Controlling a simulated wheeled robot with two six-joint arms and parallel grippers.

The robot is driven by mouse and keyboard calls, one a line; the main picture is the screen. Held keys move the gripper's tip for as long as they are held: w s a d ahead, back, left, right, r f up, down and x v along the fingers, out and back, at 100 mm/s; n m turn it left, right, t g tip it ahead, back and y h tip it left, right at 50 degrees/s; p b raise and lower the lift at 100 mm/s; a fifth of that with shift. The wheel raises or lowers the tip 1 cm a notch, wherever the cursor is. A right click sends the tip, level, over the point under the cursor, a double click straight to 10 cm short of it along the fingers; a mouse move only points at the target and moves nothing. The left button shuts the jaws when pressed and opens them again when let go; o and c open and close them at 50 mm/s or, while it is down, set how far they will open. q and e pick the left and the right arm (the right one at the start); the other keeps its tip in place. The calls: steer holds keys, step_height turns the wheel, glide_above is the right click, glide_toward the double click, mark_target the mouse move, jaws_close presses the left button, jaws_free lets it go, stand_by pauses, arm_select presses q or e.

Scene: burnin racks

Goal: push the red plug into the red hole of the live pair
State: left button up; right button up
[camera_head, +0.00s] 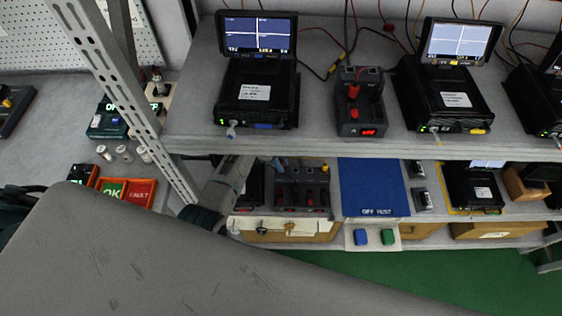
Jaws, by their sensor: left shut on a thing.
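A red plug (352,90) stands upright at a dark socket box (346,125) with a small lit red display, on the upper shelf. A second red part (351,114) sits lower on the same box. Whether either plug is fully seated, and which holes form the live pair, I cannot tell. My left gripper (240,168) is below the upper shelf's front edge, down and left of that box and well apart from it. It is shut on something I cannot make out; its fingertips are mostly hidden. My right gripper is not in view.
Black testers with screens flank the box, the left one (257,92) and the right one (446,92), with loose cables behind. A perforated upright (135,95) stands left. The lower shelf holds a dark socket group (300,195), a blue mat (372,185) and cardboard boxes.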

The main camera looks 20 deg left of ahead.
arm_select(q)
steer(key=shift+f, duration=0.3)
steer(key=shift+f, duration=0.1)
stand_by(0.7)
steer(key=shift+f+b, duration=0.2)
steer(key=shift+b, duration=0.1)
steer(key=o, duration=1.3)
steer(key=shift+s, duration=0.1)
steer(key=shift+f, duration=0.1)
